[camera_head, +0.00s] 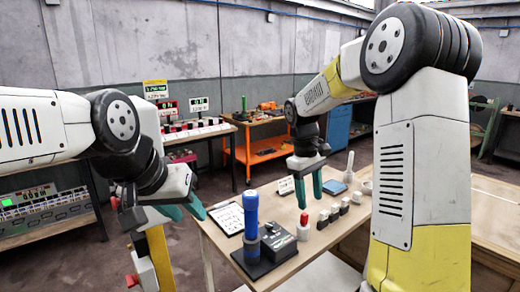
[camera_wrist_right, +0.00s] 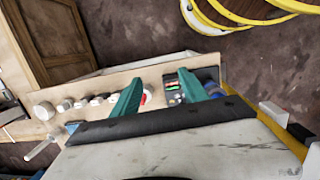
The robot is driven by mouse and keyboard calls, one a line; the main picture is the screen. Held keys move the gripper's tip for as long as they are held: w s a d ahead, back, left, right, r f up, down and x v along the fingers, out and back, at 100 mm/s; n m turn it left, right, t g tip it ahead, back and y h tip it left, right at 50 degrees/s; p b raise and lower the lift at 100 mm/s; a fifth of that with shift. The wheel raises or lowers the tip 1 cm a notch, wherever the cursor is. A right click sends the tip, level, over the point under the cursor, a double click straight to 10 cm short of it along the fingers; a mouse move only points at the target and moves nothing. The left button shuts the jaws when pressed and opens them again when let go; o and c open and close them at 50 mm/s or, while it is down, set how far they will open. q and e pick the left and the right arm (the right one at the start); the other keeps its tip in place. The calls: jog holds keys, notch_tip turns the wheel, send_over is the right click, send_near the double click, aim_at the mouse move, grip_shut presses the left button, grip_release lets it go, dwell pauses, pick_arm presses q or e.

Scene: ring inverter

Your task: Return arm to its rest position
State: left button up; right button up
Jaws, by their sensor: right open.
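My left gripper (camera_head: 186,211) hangs at the left in the head view, with its two teal fingers apart and nothing visible between them. It is beyond the table's left edge, to the left of the blue cylinder (camera_head: 251,214). My right gripper (camera_head: 308,186) is raised over the table, pointing down, behind the red-topped piece (camera_head: 303,227). Its teal fingers are spread and empty. In the wrist view, the right gripper (camera_wrist_right: 156,88) also shows open, with the table pieces below and nothing held.
A yellow post (camera_head: 159,258) stands left of the table. An orange cart (camera_head: 262,145) is behind.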

jog(key=s+r+m+t+y, duration=0.2)
jog(key=s+r+m+t, duration=0.1)
jog(key=s, duration=0.7)
jog(key=s+r+m+t+y, duration=0.1)
jog(key=s+r+m+t, duration=0.3)
jog(key=s, duration=0.7)
notch_tip(320, 180, up, 2)
jog(key=shift+s+r+y, duration=0.15)
jog(key=shift+r+y, duration=0.05)
jog(key=shift+y, duration=0.2)
